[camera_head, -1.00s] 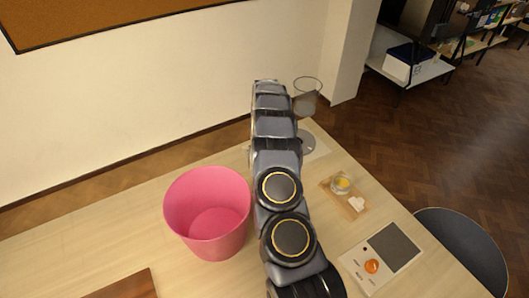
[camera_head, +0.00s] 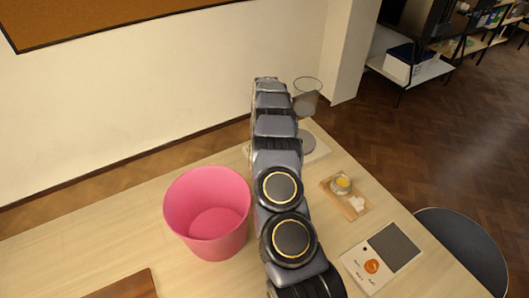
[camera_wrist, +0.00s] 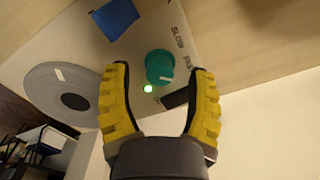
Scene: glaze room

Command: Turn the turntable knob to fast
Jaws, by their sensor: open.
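In the head view my arm hides the knob, but part of the disc (camera_head: 307,142) shows.
A green light (camera_wrist: 148,88) glows beside the knob, and a blue square (camera_wrist: 114,19) lies on the base. A pink bucket (camera_head: 208,212) stands left of my arm. A clear glass vessel (camera_head: 307,97), a small wooden board (camera_head: 355,208) and an orange-knobbed panel (camera_head: 358,272) are right.

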